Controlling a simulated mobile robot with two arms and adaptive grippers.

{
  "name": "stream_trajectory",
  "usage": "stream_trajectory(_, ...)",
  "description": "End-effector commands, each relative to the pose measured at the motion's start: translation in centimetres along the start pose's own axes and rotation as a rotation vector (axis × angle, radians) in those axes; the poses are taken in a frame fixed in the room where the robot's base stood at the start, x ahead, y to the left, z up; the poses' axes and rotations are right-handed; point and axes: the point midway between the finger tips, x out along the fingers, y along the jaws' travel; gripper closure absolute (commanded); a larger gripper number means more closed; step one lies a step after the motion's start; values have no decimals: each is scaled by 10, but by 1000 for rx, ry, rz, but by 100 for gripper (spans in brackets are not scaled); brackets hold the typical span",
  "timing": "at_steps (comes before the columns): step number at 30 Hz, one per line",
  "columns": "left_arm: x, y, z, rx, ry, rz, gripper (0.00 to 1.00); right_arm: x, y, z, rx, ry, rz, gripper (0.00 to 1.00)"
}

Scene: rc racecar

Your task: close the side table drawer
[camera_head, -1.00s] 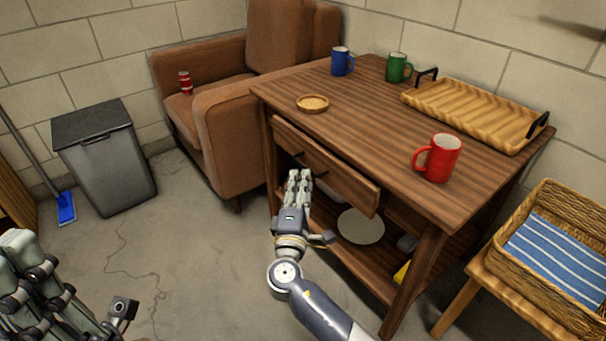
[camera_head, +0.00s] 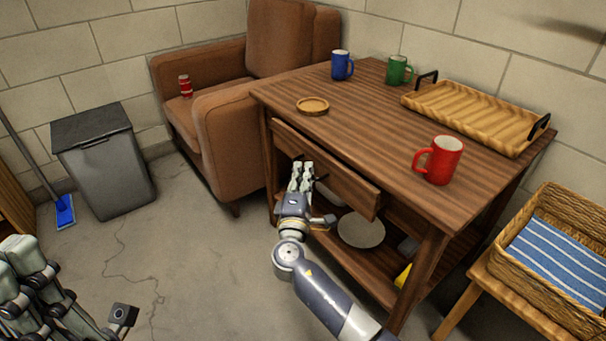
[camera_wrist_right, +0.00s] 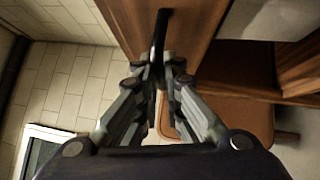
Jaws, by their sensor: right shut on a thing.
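The wooden side table (camera_head: 385,120) stands at the centre right of the head view. Its drawer (camera_head: 345,184) sits under the top, with its front standing out a little from the frame, more at the right end. My right gripper (camera_head: 302,170) is at the drawer front, its fingertips around the dark handle. The right wrist view shows the gripper (camera_wrist_right: 158,72) shut on the dark handle (camera_wrist_right: 160,35) of the brown drawer front (camera_wrist_right: 192,22). My left gripper (camera_head: 45,295) is partly cut off at the lower left; its fingertips are unclear.
On the tabletop are a red mug (camera_head: 440,160), blue mug (camera_head: 342,65), green mug (camera_head: 398,70), wooden coaster (camera_head: 312,106) and tray (camera_head: 475,117). A plate (camera_head: 361,231) lies on the lower shelf. An armchair (camera_head: 235,125) stands left, a wicker basket (camera_head: 535,275) right.

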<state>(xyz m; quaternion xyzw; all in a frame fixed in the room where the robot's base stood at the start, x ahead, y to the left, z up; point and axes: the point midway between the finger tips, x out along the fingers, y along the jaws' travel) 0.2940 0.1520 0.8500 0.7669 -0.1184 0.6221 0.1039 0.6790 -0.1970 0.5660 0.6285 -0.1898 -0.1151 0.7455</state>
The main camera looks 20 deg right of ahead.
Motion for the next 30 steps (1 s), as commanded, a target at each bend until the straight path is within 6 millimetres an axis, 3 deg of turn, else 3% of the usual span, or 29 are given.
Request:
stream_trajectory(10, -5, 0, 1, 0, -1, 0, 100, 29, -10, 30, -2, -1, -1, 100)
stream_trajectory(19, -5, 0, 1, 0, -1, 0, 100, 33, -10, 34, -1, -4, -2, 100)
stream_trajectory(20, -5, 0, 1, 0, -1, 0, 100, 33, -10, 34, -1, -4, -2, 85)
stream_trajectory(22, -5, 0, 1, 0, -1, 0, 100, 33, -10, 34, -1, -4, -2, 72)
stream_trajectory(30, -5, 0, 1, 1, 0, 0, 100, 32, -10, 33, 0, -2, -1, 72)
